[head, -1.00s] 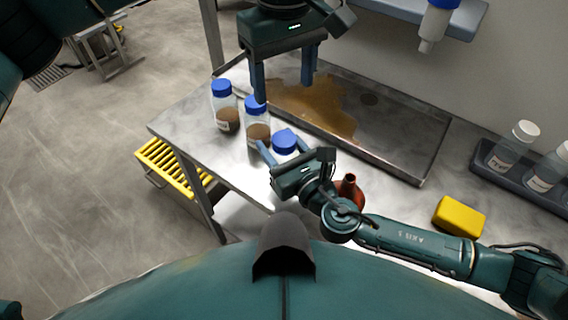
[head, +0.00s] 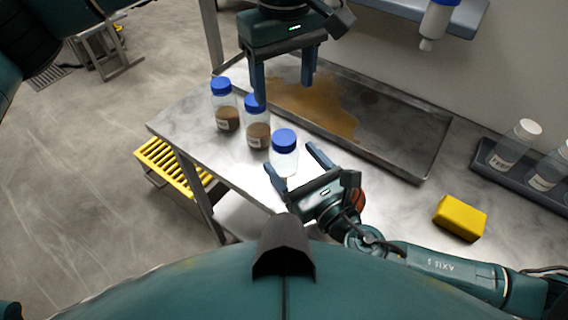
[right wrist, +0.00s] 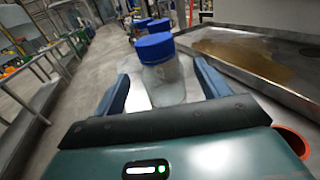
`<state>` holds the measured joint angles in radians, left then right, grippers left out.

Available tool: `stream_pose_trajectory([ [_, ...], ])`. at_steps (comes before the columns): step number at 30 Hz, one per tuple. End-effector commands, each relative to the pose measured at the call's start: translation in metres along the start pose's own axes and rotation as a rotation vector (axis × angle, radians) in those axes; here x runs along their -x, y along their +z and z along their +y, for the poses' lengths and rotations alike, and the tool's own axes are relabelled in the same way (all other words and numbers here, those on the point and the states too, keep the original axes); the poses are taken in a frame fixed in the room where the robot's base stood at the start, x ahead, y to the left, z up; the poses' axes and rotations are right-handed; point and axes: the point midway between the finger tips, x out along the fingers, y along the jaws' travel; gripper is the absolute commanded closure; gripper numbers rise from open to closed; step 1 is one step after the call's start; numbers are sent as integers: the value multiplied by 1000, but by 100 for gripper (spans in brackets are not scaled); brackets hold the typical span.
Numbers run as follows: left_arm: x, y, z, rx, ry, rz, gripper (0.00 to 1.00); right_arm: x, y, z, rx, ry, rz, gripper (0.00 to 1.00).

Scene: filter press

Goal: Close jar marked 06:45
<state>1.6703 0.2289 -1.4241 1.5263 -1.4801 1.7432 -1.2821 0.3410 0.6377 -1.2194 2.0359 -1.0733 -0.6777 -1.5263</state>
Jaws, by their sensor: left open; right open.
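Three clear jars with blue lids stand upright in a row on the metal table. The far-left jar (head: 227,118) and the middle jar (head: 258,134) hold brown material. The nearest jar (head: 285,160) looks empty or pale inside, and its blue lid (right wrist: 155,47) sits on top. I cannot read 06:45 on any label, nor tell how tight the lids are. My left gripper (head: 284,93) is open and empty above the tray's near edge, beyond the jars.
A metal tray (head: 405,150) with a brown spill lies behind the jars. A yellow block (head: 460,218) lies at right, near a rack (head: 493,168) of white-capped bottles. A red-orange vessel (right wrist: 292,140) is partly hidden beside my right gripper. The table's left edge is close to the jars.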

Motion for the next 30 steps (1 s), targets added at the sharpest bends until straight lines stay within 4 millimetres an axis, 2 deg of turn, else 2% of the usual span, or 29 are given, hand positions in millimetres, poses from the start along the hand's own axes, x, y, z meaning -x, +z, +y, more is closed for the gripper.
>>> stream_pose_trajectory([
  [1,-4,0,0,0,0,0,35,14,-4,0,-1,0,5,25],
  [6,-9,0,0,0,0,0,35,48,-3,0,-1,-1,3,25],
  [12,-13,0,0,0,0,0,35,70,-1,0,-1,-1,1,25],
  [30,-13,0,0,0,0,0,35,74,0,0,0,-1,-1,25],
])
